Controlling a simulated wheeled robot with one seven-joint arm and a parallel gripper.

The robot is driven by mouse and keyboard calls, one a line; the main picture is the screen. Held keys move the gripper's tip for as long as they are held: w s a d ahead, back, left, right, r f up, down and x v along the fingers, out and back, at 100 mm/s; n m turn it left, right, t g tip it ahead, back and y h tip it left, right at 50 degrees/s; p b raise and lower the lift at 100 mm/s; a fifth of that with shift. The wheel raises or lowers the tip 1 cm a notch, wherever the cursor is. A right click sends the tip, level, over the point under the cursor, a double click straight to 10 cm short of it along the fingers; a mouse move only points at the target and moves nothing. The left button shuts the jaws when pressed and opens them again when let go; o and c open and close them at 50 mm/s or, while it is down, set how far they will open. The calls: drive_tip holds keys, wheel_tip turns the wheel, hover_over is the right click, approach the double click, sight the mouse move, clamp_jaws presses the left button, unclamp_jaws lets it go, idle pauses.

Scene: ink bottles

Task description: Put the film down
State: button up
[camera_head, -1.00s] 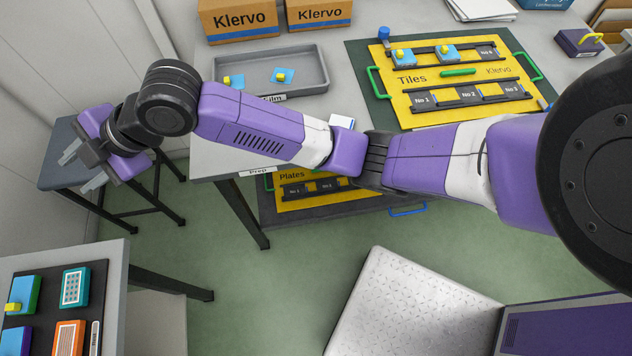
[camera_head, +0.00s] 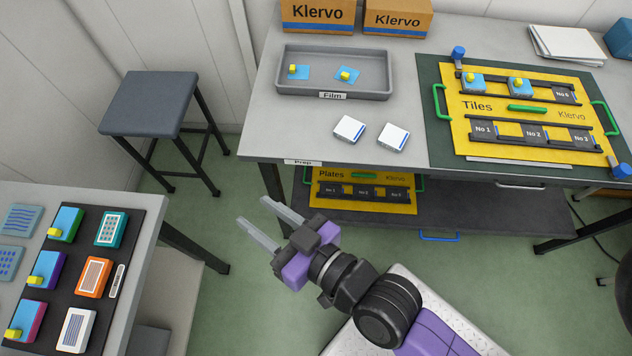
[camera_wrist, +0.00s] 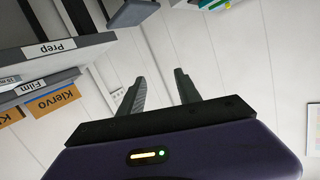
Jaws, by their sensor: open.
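Two blue films with yellow tabs, a left one (camera_head: 301,72) and a right one (camera_head: 345,76), lie apart in the grey tray (camera_head: 375,94) labelled Film on the prep table. My gripper (camera_head: 254,210) is open and empty, in front of the prep table and clear of the films. In the wrist view its two fingers (camera_wrist: 160,78) stand apart with nothing between them.
Two white tiles, left (camera_head: 349,129) and right (camera_head: 393,137), lie on the table in front of the tray. Klervo boxes (camera_head: 316,14) stand behind it. A stool (camera_head: 148,103) stands at left. The yellow Plates board (camera_head: 365,204) is on the lower shelf.

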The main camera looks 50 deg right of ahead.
drive_tip(key=s+d+r, duration=0.1)
drive_tip(key=s+d, duration=0.3)
drive_tip(key=s, duration=0.5)
drive_tip(key=s+d+r+n+g+h, duration=0.1)
drive_tip(key=s+d, duration=0.4)
drive_tip(key=s, duration=0.3)
drive_tip(key=shift+s+d+r, duration=0.2)
drive_tip(key=shift+s+d, duration=0.1)
drive_tip(key=shift+s, duration=0.05)
